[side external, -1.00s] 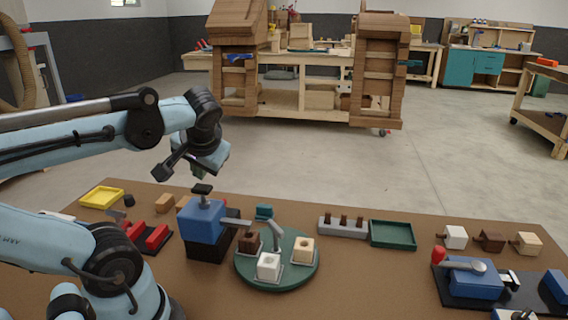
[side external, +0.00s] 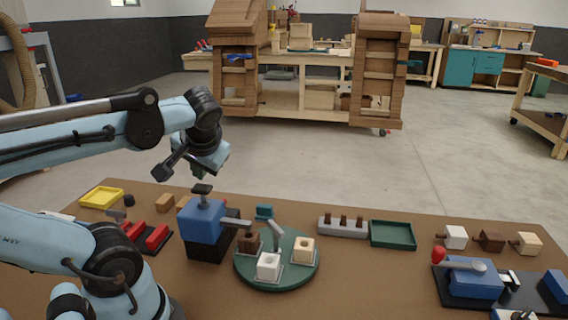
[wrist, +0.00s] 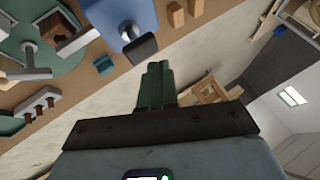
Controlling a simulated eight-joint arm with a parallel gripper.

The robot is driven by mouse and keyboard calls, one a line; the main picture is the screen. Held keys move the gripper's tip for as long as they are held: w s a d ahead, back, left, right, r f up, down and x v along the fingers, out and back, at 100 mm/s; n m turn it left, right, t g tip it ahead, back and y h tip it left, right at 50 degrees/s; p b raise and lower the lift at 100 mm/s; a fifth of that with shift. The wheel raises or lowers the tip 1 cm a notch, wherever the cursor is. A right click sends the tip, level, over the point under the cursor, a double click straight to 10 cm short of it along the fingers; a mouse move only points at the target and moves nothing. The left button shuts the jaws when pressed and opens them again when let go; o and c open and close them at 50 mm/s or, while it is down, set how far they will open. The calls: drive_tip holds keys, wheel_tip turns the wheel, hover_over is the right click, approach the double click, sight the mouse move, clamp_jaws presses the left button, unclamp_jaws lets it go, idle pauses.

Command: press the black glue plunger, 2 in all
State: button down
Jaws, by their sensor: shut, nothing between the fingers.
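The black glue plunger (side external: 202,189) stands up on top of the blue glue dispenser (side external: 201,222), left of the table's middle. In the wrist view the plunger's black cap (wrist: 140,48) shows just beyond my fingertips, with the blue dispenser body (wrist: 122,14) behind it. My gripper (side external: 197,170) is a little above the plunger in the side view; a small gap seems to remain between them. The green fingers (wrist: 156,85) are together and hold nothing. A round green turntable (side external: 277,283) with brown, white and tan blocks sits right of the dispenser.
A grey rack with brown pegs (side external: 343,227) and a green tray (side external: 393,234) stand to the right. A blue fixture with a red knob (side external: 472,280) is at far right.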

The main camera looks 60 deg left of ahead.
sight(203, 187)
drive_tip(key=shift+f, duration=0.2)
drive_tip(key=shift+f, duration=0.25)
drive_tip(key=shift+f, duration=0.95)
idle(1.4)
drive_tip(key=shift+r, duration=1.4)
drive_tip(key=shift+r, duration=2.5)
